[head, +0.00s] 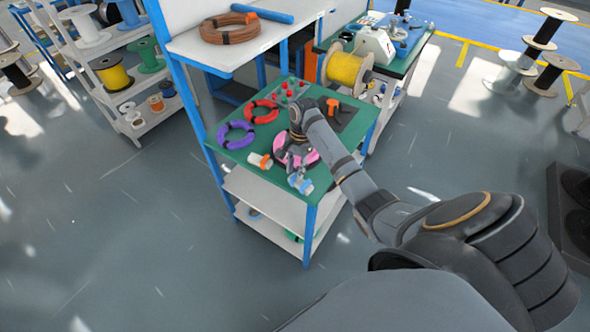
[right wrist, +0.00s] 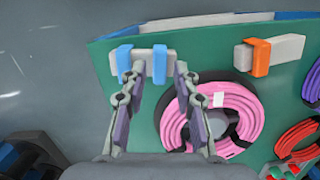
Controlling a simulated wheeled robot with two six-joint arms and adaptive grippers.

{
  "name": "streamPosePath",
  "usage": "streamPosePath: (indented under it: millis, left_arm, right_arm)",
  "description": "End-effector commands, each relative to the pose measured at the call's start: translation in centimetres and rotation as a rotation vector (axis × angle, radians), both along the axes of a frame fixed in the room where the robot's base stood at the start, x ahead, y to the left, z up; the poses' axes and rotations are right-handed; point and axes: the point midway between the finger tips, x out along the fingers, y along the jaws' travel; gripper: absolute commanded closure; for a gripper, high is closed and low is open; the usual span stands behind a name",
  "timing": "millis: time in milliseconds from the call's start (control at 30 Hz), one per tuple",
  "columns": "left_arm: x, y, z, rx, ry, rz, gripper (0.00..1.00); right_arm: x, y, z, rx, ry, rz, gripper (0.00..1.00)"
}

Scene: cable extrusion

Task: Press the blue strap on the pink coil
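The pink coil (right wrist: 244,105) lies on the green tabletop with a white label on it; it also shows in the head view (head: 311,158), partly hidden by my gripper. Blue straps (right wrist: 160,65) wrap a pale block (right wrist: 143,66) near the table's edge, beside the coil and apart from it. The block with blue straps also shows in the head view (head: 300,182). My right gripper (right wrist: 154,84) is open and seems empty. Its fingertips overlap the block's lower side in the wrist view; I cannot tell whether they touch it. My left gripper is out of view.
A pale block with an orange strap (head: 260,160), a purple coil (head: 236,135) and a red coil (head: 262,112) lie on the same green table (head: 224,159). A yellow spool (head: 345,70) stands at the back. A shelf with a brown coil (head: 230,28) rises behind.

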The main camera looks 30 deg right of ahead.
Motion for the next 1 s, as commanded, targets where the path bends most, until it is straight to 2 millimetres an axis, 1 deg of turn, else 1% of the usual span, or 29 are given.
streamPosePath:
  millis: [833, 1000]
  left_arm:
    - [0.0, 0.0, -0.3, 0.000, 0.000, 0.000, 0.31]
    - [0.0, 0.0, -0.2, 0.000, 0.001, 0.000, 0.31]
  right_arm:
    - [-0.1, 0.0, -2.2, 0.001, 0.001, 0.000, 0.70]
    - [0.0, 0.0, -2.1, 0.001, 0.001, 0.000, 0.70]
